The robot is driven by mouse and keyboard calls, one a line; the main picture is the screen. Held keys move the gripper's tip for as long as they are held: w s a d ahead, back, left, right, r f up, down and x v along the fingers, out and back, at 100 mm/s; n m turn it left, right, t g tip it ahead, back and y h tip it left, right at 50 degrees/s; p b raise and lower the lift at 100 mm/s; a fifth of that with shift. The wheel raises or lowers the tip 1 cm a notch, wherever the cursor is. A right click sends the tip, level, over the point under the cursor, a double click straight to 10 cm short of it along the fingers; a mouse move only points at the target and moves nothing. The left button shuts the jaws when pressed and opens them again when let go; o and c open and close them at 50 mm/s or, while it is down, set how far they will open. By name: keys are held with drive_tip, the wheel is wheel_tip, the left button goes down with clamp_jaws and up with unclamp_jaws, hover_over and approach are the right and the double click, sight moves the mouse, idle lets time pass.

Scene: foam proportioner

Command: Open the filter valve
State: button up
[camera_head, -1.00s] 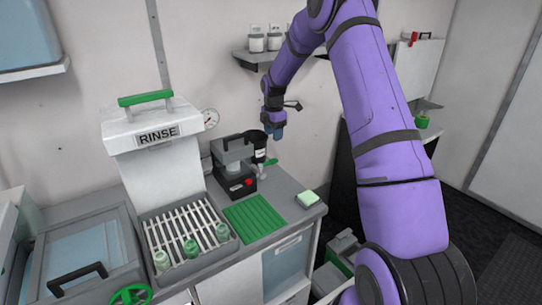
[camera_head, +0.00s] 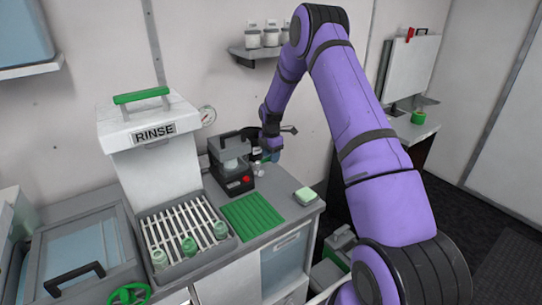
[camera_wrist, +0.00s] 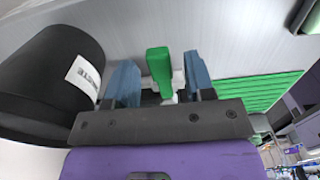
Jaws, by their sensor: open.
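In the wrist view the green valve handle (camera_wrist: 159,68) stands between the two blue fingertips of my gripper (camera_wrist: 160,80). A gap shows on each side of it, so the jaws are open around the handle. In the head view my gripper (camera_head: 269,152) is at the back of the counter, just right of the black machine with a red button (camera_head: 233,170). There it hides most of the filter and the valve handle.
A green ribbed mat (camera_head: 253,217) and a pale green sponge (camera_head: 305,196) lie on the counter in front. The RINSE unit (camera_head: 150,150) and a rack with several green-tinted jars (camera_head: 186,235) stand to the left. A shelf with jars (camera_head: 262,52) hangs above.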

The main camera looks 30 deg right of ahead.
clamp_jaws()
